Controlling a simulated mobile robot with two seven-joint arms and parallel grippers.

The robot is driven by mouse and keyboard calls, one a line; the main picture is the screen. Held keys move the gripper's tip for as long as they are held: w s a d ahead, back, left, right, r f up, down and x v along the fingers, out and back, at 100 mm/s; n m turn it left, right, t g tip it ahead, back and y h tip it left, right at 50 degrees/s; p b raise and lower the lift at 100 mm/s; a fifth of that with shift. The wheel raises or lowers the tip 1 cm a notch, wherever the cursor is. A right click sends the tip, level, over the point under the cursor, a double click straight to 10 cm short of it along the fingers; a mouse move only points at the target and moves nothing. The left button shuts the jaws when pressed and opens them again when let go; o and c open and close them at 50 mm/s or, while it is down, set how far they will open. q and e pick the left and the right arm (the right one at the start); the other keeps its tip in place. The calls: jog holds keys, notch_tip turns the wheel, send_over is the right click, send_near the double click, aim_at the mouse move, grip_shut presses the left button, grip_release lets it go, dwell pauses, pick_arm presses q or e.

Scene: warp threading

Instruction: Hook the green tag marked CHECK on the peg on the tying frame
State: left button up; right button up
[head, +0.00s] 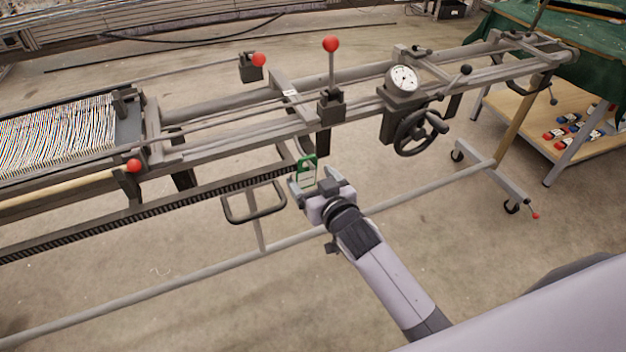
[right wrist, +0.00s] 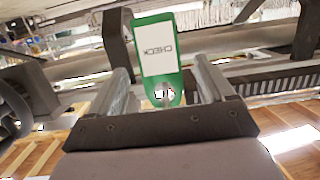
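The green tag (head: 307,171) with a white label stands upright at the right gripper's fingers in the head view. In the right wrist view the tag (right wrist: 160,60) reads CHECK upside down, and its narrow holed end points toward the gripper. A pale shape shows in the hole; I cannot tell if it is the peg. My right gripper (right wrist: 163,85) is open, its fingers on either side of the tag with visible gaps. It also shows in the head view (head: 318,186), beside the tying frame (head: 230,135). My left gripper is not in view.
A red-knobbed lever (head: 331,75), a dial gauge (head: 403,79) and a handwheel (head: 418,132) stand on the frame. A low rail (head: 190,279) crosses the floor below.

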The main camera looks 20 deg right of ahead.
jog(key=s+d+f+g+p, duration=0.1)
jog(key=s+f, duration=0.1)
jog(key=s, duration=0.6)
jog(key=s+d+f+g+p, duration=0.2)
jog(key=s+f, duration=0.1)
jog(key=s, duration=0.6)
jog(key=s+d+f+n+g+p, duration=0.1)
jog(key=s+f+g+p, duration=0.1)
jog(key=s, duration=0.6)
jog(key=shift+s+d+f, duration=0.25)
jog(key=shift+s+d, duration=0.05)
jog(key=shift+d, duration=0.05)
dwell(3.7)
